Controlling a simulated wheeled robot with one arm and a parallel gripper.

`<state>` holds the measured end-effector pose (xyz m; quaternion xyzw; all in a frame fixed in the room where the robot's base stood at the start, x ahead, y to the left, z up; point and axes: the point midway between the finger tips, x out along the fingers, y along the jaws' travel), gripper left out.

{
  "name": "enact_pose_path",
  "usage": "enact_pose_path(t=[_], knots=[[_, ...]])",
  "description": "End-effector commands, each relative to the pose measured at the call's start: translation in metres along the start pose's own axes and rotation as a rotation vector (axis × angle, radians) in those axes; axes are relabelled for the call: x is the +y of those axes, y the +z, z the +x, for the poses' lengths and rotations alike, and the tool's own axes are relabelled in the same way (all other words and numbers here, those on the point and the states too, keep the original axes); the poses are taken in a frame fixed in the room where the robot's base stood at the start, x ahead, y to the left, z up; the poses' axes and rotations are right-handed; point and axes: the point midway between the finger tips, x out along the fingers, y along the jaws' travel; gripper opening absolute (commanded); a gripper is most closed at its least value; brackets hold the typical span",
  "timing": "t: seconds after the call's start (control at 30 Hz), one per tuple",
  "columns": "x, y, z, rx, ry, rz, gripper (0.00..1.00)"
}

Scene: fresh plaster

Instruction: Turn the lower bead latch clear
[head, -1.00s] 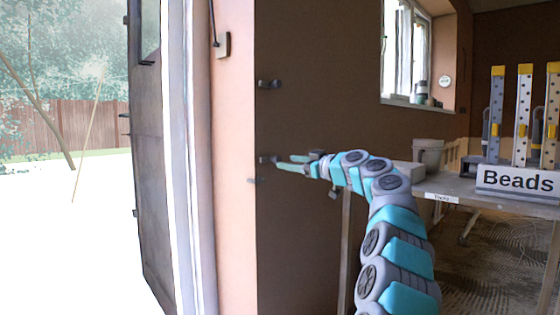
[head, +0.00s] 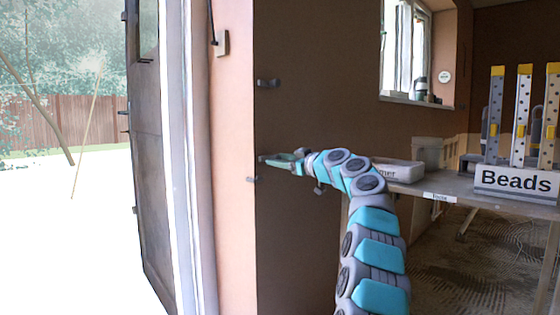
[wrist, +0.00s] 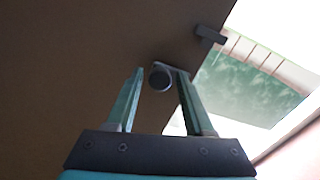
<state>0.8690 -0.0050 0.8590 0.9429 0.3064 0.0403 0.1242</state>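The lower bead latch (head: 264,158) is a small dark piece at the brown wall's edge beside the doorway. In the head view my gripper (head: 283,161) reaches it from the right, and its fingers partly cover it. In the wrist view the latch's round grey knob (wrist: 160,79) shows between my two green fingers (wrist: 158,72), which stand apart. A bar runs right from the knob behind the right finger. I cannot tell whether the fingers touch it. The upper latch (head: 268,83) sits higher on the same edge, pointing sideways.
The door (head: 152,150) stands open at left. A bench (head: 465,188) at right holds a white tray (head: 402,173) and the Beads box (head: 515,183). A dark block (wrist: 209,36) shows in the wrist view.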

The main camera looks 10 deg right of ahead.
Motion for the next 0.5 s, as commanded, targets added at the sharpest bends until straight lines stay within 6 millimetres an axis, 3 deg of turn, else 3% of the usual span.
enact_pose_path(t=[0.07,0.43,0.5], knots=[[0.0000,0.0000,0.0000,0.000,0.000,0.000,0.42],[-0.0002,-0.0001,0.0000,0.000,0.000,0.000,0.01],[-0.0002,-0.0001,0.0000,0.000,-0.001,0.000,0.00]])
